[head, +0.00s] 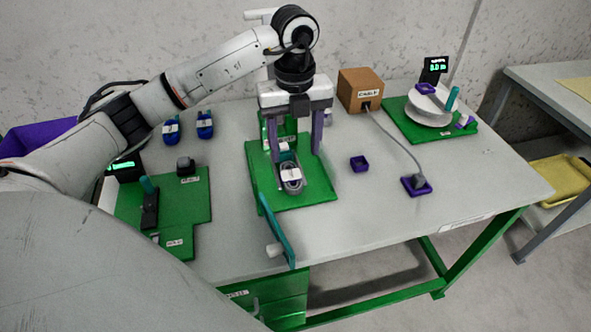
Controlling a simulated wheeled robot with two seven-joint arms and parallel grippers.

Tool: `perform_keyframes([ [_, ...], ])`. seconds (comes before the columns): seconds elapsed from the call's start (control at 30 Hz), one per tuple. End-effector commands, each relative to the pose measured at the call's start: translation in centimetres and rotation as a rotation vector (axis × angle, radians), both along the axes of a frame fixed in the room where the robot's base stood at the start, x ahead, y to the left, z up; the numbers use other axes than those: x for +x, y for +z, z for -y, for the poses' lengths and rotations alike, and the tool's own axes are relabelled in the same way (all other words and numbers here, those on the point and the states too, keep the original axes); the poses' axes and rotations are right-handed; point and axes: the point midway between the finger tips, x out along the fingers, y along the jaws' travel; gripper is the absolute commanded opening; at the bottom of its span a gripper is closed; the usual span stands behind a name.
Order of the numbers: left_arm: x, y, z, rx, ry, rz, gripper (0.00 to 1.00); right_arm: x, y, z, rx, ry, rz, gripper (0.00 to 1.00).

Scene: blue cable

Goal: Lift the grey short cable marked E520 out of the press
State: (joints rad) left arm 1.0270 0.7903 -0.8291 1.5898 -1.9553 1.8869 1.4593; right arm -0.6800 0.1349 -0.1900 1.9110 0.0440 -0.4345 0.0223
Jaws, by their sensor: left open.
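The grey short cable (292,184) is a small coil with a white tag, too small to read, lying on the green press (322,184) in the middle of the table. My left gripper (296,154) points down over the press, its two purple fingers apart, one on each side in the picture, just behind and above the coil. It is open, and nothing shows held in it. The gripper hides part of the press's back upright. A teal lever (277,228) with a white knob sticks out at the press's front left. My right gripper is not in view.
Two blue coils (205,125) lie at the back left. A green board (190,205) with a black device is at left. A cardboard box (360,90) feeds a grey cable to a purple holder (416,186). A white reel (430,108) stands back right. The front right table is clear.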

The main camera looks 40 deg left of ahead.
Motion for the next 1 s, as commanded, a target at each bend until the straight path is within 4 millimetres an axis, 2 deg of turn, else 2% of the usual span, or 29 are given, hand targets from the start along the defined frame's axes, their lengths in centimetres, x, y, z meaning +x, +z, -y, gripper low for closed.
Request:
perform_keyframes([
  [0.2, -0.1, -3.3, -0.2, 0.008, 0.005, -0.006, 0.58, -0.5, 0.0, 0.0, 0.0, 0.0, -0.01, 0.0],
  [0.47, -0.2, -5.5, -0.2, 0.005, 0.002, -0.005, 0.58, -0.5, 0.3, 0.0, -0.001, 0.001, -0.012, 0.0],
  [0.7, -0.2, -9.0, -0.3, 0.004, 0.001, -0.005, 0.58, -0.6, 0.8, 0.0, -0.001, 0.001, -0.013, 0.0],
  [0.8, -0.2, -9.6, -0.3, 0.004, 0.001, -0.003, 0.58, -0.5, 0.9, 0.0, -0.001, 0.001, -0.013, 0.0],
  [1.0, -0.2, -9.7, -0.3, 0.004, 0.0, -0.002, 0.58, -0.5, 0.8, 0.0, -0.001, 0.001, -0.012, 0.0],
])
